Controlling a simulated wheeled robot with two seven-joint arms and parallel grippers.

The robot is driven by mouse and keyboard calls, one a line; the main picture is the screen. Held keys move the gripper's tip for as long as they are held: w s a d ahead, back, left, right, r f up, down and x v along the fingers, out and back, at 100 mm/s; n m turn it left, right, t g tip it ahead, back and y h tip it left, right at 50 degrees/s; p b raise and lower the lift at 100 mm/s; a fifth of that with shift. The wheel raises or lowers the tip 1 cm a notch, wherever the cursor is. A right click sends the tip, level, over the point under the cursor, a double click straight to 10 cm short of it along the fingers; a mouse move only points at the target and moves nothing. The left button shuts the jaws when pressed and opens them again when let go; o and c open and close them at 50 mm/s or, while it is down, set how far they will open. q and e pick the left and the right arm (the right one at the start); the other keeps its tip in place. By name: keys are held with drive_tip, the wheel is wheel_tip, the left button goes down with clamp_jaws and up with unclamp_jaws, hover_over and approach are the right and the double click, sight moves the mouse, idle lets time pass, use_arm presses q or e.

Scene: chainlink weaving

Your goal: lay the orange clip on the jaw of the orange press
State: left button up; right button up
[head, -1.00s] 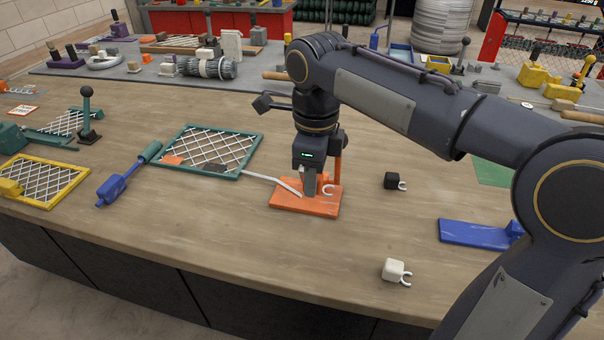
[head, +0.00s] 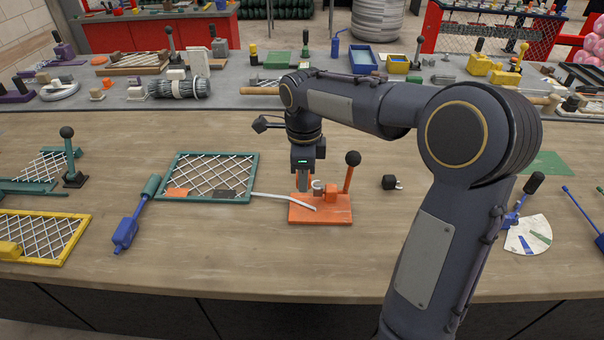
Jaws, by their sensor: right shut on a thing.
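The orange press (head: 333,213) is a flat orange base on the bench with an orange block and an orange lever with a black knob (head: 352,158). My right gripper (head: 303,186) points down over the left part of the press, shut on the orange clip. The clip's body is mostly hidden by the fingers. Its pale hook (head: 317,184) sticks out on the right, close to the orange block. I cannot tell whether the clip touches the jaw. My left gripper is not in view.
A pale wire (head: 280,198) runs from the green-framed mesh (head: 208,200) to the press base. A black clip (head: 389,182) lies to the right of the press. A blue-handled tool (head: 125,233) lies on the left. The bench front before the press is clear.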

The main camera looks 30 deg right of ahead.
sight(304, 211)
drive_tip(key=shift+f+b, duration=2.55)
drive_tip(key=shift+f, duration=1.4)
drive_tip(key=shift+f+b, duration=0.35)
drive_tip(key=shift+f, duration=0.2)
drive_tip(key=o, duration=1)
wheel_tip(304, 211, up, 8)
drive_tip(key=shift+f+p, duration=0.25)
drive_tip(key=shift+p, duration=0.3)
drive_tip(key=shift+r, duration=0.15)
